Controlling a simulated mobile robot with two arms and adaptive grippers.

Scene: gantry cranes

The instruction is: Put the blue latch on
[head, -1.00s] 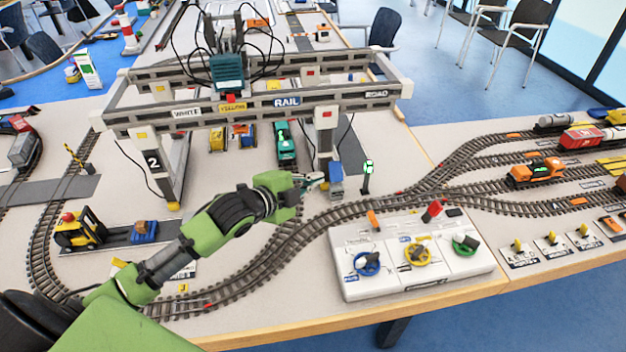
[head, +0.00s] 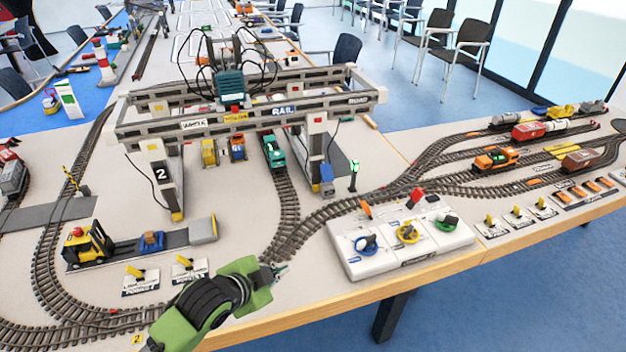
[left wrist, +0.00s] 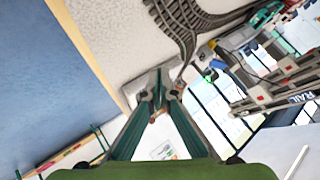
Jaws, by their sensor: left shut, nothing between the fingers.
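A small blue part (head: 327,173), which looks like the blue latch, sits low on the right leg of the gantry crane (head: 316,150). It is too small to tell its exact position. A small blue part (left wrist: 208,77) also shows near the crane in the left wrist view. My left gripper (head: 280,268) is shut and empty, over the track at the front of the table and well in front of the crane leg. Its closed fingers (left wrist: 160,93) show in the left wrist view. My right gripper is not in view.
A white control panel (head: 384,250) with blue, yellow and green knobs stands right of my gripper. A signal post (head: 354,174) stands beside the crane leg. A green locomotive (head: 273,150) is under the crane. A yellow forklift (head: 88,244) is at the left.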

